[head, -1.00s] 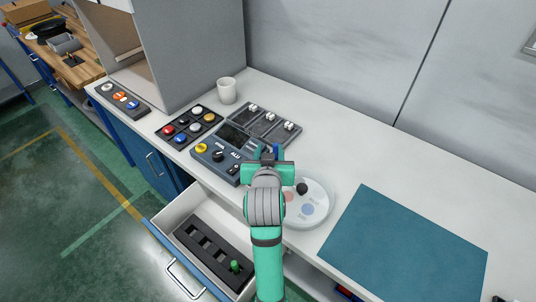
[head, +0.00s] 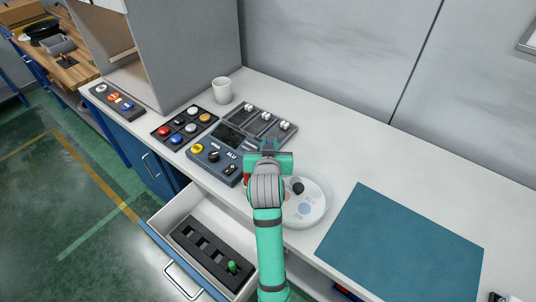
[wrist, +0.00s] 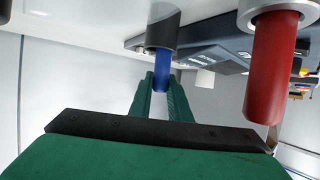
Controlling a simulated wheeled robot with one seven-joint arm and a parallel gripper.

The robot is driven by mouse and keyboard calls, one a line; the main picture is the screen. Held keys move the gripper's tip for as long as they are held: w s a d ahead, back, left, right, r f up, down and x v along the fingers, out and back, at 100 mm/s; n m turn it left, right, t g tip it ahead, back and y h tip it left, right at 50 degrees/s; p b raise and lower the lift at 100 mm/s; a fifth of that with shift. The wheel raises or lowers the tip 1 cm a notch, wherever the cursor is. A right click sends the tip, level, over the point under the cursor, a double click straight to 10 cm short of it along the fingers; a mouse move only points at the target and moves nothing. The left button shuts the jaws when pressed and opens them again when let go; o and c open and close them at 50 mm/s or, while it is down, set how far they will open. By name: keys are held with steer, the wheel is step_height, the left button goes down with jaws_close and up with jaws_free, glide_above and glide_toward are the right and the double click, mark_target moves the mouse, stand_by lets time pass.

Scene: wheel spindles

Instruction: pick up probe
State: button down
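In the wrist view, a blue probe (wrist: 162,72) with a dark collar lines up with the gap of my gripper (wrist: 158,80). A pale gap shows between the green fingers; I cannot tell if they touch it. A thicker red probe (wrist: 270,75) with a grey metal collar is to the right, outside the fingers. In the head view my gripper (head: 268,148) is over the counter beside the ALU panel, and its body hides the blue probe. A little red (head: 247,180) shows at its left.
The ALU panel (head: 213,157), a button pad (head: 185,125) and a white mug (head: 221,91) lie left. A round white plate with a black knob (head: 298,188) is close right of my arm. A teal mat (head: 400,245) lies right. An open drawer (head: 165,215) holds a black rack with a green-topped piece (head: 233,267).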

steer(key=shift+d, duration=0.6)
steer(key=shift+r, duration=0.15)
steer(key=r, duration=0.9)
steer(key=shift+a+r, duration=0.25)
steer(key=shift+a, duration=0.05)
steer(key=shift+r, duration=0.1)
